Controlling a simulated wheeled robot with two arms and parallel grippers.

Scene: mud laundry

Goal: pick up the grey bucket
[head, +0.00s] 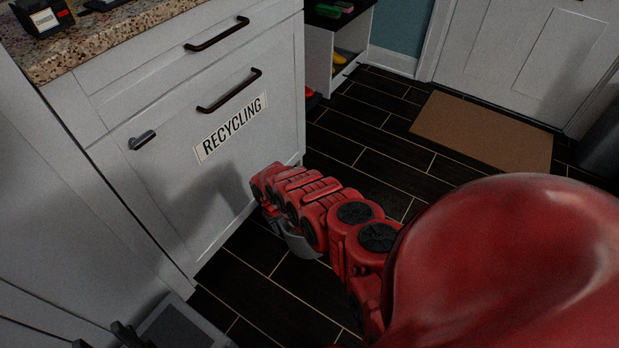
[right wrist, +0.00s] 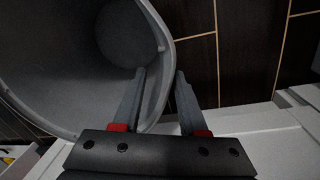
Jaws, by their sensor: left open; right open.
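The grey bucket (head: 303,243) stands on the dark floor in front of the recycling cabinet, mostly hidden behind my right arm in the head view. In the right wrist view I look into the open grey bucket (right wrist: 70,70). My right gripper (right wrist: 160,73) is open at its rim. One finger is inside the bucket and the other is outside, with the rim between them. I cannot tell whether either finger touches the wall. My left gripper (head: 100,339) shows only as dark tips at the bottom left edge, away from the bucket.
The white cabinet marked RECYCLING (head: 232,128) stands close to the left of the bucket. A brown doormat (head: 483,131) lies before the white door (head: 525,45). A low white shelf (head: 322,60) stands at the back. The floor (head: 375,125) between is clear.

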